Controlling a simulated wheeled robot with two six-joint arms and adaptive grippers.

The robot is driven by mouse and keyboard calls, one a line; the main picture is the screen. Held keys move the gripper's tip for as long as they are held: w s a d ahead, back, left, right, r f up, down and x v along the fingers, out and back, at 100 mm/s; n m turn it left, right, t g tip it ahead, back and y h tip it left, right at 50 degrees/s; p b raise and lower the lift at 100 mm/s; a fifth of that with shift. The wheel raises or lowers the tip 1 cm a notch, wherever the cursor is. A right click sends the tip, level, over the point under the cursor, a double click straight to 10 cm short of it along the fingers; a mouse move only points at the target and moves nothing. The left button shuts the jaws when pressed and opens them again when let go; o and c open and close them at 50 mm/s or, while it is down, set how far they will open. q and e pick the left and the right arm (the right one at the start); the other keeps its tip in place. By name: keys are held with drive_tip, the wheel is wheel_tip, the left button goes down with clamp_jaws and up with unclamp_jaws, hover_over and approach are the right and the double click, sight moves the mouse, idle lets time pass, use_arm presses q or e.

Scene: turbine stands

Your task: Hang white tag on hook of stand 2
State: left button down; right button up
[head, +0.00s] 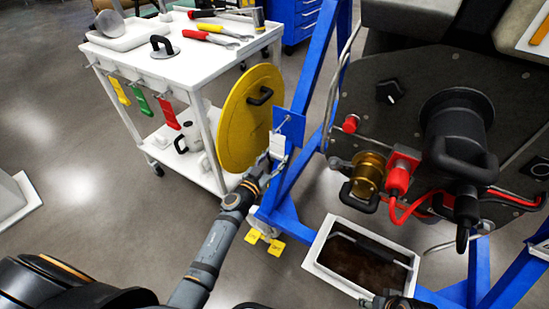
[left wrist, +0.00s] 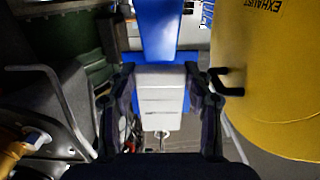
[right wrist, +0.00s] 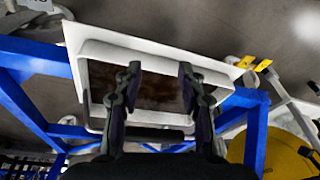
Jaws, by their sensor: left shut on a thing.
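The white tag (head: 277,145) is in my left gripper (head: 268,172), against or just in front of a small blue plate (head: 289,124) on the blue stand (head: 316,85). In the left wrist view the white tag (left wrist: 160,97) stands upright between the two fingers, with blue plate behind its edges. A small metal piece shows below the tag; I cannot tell if it is the hook, nor whether the tag touches it. My right gripper (right wrist: 158,75) is open and empty above a white tray (right wrist: 105,50).
A round yellow exhaust cover (head: 243,125) stands close beside my left gripper. A white cart (head: 125,55) at the left carries tools and hanging yellow, green and red tags. The dark engine face (head: 400,110) with red and gold fittings is at the right.

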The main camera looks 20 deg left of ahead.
use_arm(q)
drive_tip(key=shift+c, duration=2.3)
unclamp_jaws()
drive_tip(key=shift+o, duration=0.7)
drive_tip(key=shift+s+a, duration=0.1)
drive_tip(key=shift+s, duration=0.1)
drive_tip(key=shift+p+v, duration=0.3)
drive_tip(key=shift+v, duration=0.5)
drive_tip(key=v, duration=0.5)
